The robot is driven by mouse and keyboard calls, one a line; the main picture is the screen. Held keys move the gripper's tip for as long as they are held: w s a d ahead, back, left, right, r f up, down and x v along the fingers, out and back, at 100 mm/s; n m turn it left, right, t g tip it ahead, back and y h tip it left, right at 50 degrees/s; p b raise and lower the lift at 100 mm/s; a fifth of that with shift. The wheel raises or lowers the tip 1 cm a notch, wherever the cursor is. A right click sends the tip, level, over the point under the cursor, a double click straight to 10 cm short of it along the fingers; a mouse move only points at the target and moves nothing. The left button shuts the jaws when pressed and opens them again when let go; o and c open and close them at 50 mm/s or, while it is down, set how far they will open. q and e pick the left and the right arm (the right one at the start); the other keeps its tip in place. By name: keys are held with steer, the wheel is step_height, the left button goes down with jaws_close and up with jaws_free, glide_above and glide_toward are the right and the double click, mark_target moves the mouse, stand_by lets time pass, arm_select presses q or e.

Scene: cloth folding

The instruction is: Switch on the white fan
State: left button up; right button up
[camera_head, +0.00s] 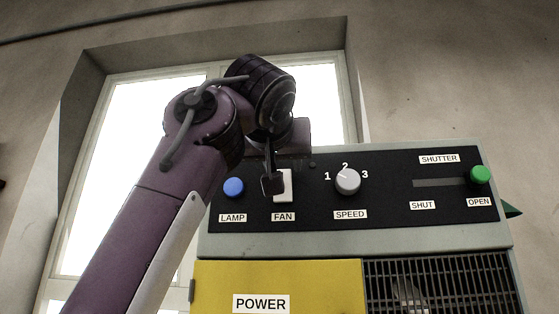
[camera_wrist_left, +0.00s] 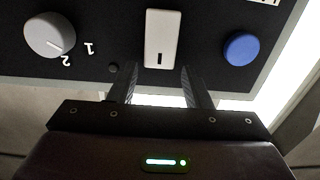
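The white FAN rocker switch (camera_head: 284,186) sits on the black control panel above its FAN label (camera_head: 283,216). My left gripper (camera_head: 271,185) is in front of the switch and hides its left part in the head view. In the left wrist view, which shows the panel upside down, the switch (camera_wrist_left: 161,38) has a small dark mark near its lower end. There the left gripper (camera_wrist_left: 163,84) has its two fingers apart, one to each side of the switch's line, with nothing between them. Whether they touch the panel is unclear. My right gripper is not in view.
A blue LAMP button (camera_head: 233,187) is left of the switch. A grey SPEED knob (camera_head: 347,181) is right of it, then a SHUTTER slider with a green handle (camera_head: 480,174) at OPEN. Below are a yellow POWER door (camera_head: 320,280) and a dark grille (camera_head: 440,285). A window is behind.

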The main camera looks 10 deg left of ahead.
arm_select(q)
steer(key=shift+w, duration=0.15)
steer(key=c, duration=0.5)
steer(key=shift+c, duration=1.1)
steer(key=shift+w+d+r+g, duration=0.1)
steer(key=shift+r+g, duration=0.1)
steer(key=shift+g, duration=0.4)
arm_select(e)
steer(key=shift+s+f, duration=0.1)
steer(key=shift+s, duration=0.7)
arm_select(q)
steer(key=shift+w+f, duration=0.1)
